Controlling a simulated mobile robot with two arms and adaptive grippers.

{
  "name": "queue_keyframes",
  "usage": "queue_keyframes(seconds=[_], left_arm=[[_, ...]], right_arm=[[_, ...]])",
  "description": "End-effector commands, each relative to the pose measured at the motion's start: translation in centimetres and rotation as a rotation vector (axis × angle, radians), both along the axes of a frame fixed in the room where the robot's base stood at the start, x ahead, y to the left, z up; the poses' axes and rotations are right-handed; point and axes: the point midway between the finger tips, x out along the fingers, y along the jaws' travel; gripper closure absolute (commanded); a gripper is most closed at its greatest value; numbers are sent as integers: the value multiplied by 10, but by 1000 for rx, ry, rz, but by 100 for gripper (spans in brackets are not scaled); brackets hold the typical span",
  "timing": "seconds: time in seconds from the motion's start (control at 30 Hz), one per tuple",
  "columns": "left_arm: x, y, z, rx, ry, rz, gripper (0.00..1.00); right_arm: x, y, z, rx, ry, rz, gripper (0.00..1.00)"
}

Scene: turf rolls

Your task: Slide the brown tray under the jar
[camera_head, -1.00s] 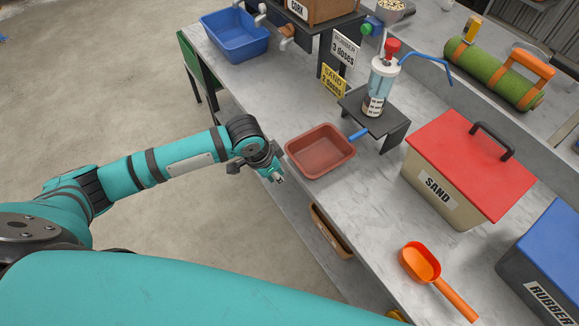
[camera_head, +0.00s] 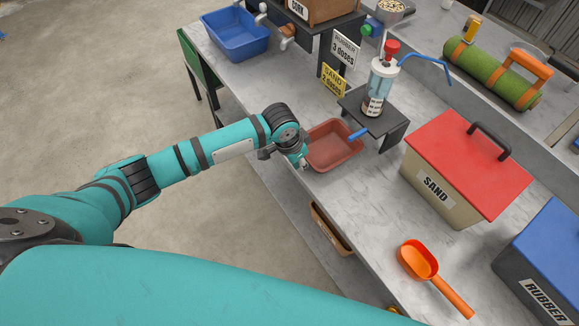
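The reddish-brown tray (camera_head: 338,161) lies on the grey bench, its near-left side partly hidden by my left arm's wrist. The clear jar (camera_head: 380,82), with bluish contents and a red knob, stands on a small black stand (camera_head: 392,124). A blue spout (camera_head: 358,133) points out from the stand and overlaps the tray's right rim in the picture. My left gripper (camera_head: 302,162) is at the tray's left wall and seems to touch it; its finger opening is too small to judge. My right gripper is not in view.
A blue tub (camera_head: 236,48) stands at the back left. A sand box with a red lid (camera_head: 465,165), an orange scoop (camera_head: 420,262) and a rubber box (camera_head: 550,255) are to the right. Bench between tray and scoop is clear.

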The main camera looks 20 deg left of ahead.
Motion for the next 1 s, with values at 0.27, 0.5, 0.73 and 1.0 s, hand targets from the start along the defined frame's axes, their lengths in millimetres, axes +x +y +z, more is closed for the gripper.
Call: queue_keyframes(seconds=[0.27, 0.5, 0.73, 1.0], left_arm=[[58, -46, -1, -4, -3, 0, 100], [70, -55, 1, -1, -2, -1, 100], [70, -55, 1, -1, -2, -1, 100], [65, -48, 5, 0, 0, 0, 100]], right_arm=[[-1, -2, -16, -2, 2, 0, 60], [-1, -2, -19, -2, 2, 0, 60], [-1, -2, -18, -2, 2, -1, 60], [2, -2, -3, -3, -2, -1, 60]])
